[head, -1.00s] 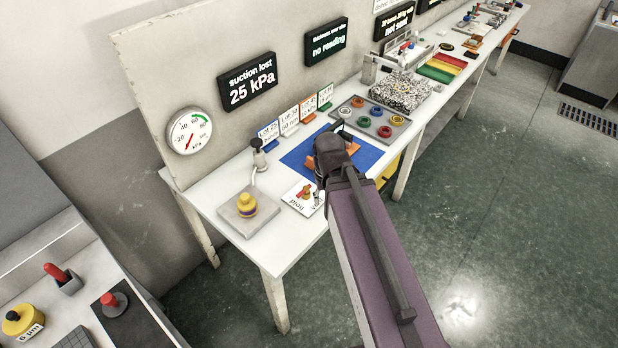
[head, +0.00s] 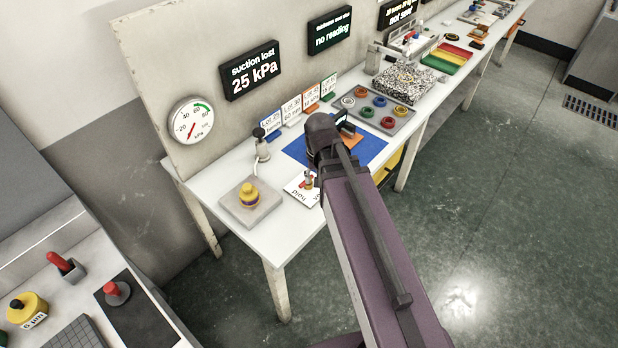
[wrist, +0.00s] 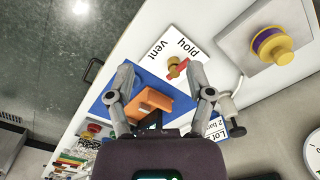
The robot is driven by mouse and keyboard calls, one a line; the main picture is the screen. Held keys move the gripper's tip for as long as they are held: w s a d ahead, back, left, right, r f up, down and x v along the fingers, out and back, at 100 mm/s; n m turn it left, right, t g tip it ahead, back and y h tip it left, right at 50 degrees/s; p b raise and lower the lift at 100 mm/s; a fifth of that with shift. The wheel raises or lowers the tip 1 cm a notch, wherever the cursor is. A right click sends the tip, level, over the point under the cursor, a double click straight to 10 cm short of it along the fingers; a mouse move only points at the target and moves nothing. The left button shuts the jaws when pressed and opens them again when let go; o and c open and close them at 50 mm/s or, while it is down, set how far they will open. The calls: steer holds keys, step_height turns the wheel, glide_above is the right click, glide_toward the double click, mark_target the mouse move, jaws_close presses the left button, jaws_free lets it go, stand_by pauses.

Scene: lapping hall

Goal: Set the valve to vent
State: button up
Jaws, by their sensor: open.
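The valve (wrist: 176,68) has a brass body with a red handle and sits on a white card (wrist: 169,45) marked "vent" and "hold". In the wrist view the red handle's end lies to the right, on the "hold" side. In the head view the valve (head: 308,181) shows just left of my arm, and the card is partly covered. My gripper (wrist: 166,84) is open and empty, its two fingers spread to either side below the valve in the picture. Whether it touches anything is not clear. The head view hides the fingers behind my arm.
An orange block (wrist: 152,103) lies on a blue mat (wrist: 125,78) beside the card. A yellow and purple piece (head: 248,195) sits on a grey plate (head: 238,215). A hand pump-like fitting (head: 261,140) stands behind. A display (head: 251,72) reads "suction lost 25 kPa"; a dial gauge (head: 190,121) is nearby.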

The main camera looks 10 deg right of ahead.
steer(key=w+m, duration=1)
steer(key=w, duration=0.3)
steer(key=shift+w+a+f+b, duration=0.15)
steer(key=shift+f+b, duration=0.15)
steer(key=shift+f, duration=0.1)
steer(key=shift+f, duration=0.1)
step_height(320, 180, down, 14)
steer(key=b, duration=1.4)
steer(key=shift+r, duration=0.2)
steer(key=shift+c, duration=0.2)
jaws_close()
